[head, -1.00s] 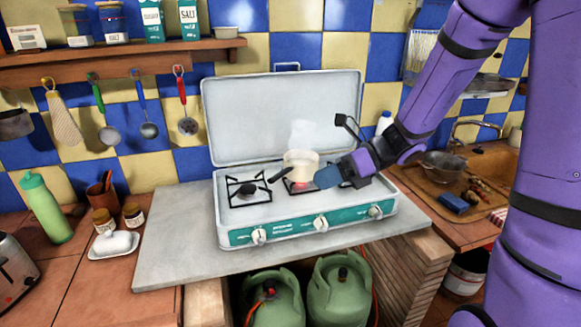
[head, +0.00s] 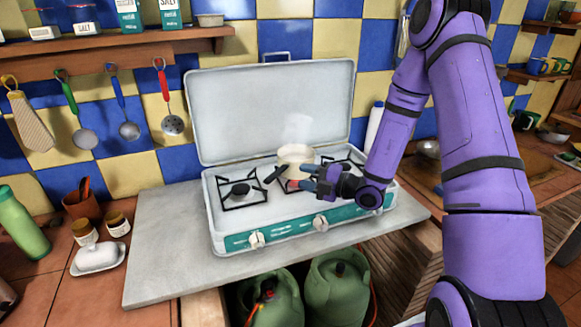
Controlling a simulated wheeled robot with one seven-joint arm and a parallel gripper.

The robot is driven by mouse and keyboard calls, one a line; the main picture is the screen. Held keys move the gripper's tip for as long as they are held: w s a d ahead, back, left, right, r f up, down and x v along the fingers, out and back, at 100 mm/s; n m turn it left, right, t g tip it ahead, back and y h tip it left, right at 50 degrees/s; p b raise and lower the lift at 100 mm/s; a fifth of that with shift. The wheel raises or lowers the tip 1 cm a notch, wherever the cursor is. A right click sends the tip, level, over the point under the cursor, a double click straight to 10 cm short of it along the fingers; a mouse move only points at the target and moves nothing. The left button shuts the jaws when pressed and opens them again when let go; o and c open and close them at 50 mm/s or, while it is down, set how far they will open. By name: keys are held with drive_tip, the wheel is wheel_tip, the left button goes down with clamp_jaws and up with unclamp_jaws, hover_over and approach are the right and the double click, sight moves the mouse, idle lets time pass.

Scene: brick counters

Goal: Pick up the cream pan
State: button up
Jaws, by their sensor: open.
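The cream pan (head: 296,158) sits upright on a burner of the open camping stove (head: 240,228), with pale steam above it. Its dark handle (head: 275,174) points toward the lower left. My gripper (head: 303,177) is open and empty in front of the pan, its fingers pointing left toward the handle. The fingertips look close to the pan's lower front, but I cannot tell whether they touch it. The gripper hides part of the burner under and right of the pan.
The stove lid (head: 270,110) stands raised behind the pan. The left burner (head: 240,190) is empty. A white butter dish (head: 97,257) and a green bottle (head: 20,222) stand on the left counter. Green gas cylinders (head: 338,285) stand below. The grey slab (head: 165,240) left of the stove is bare.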

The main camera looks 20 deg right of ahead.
sight(285, 170)
drive_tip(key=shift+x, duration=4.05)
drive_tip(key=shift+w+d, duration=0.15)
drive_tip(key=shift+w, duration=0.05)
clamp_jaws()
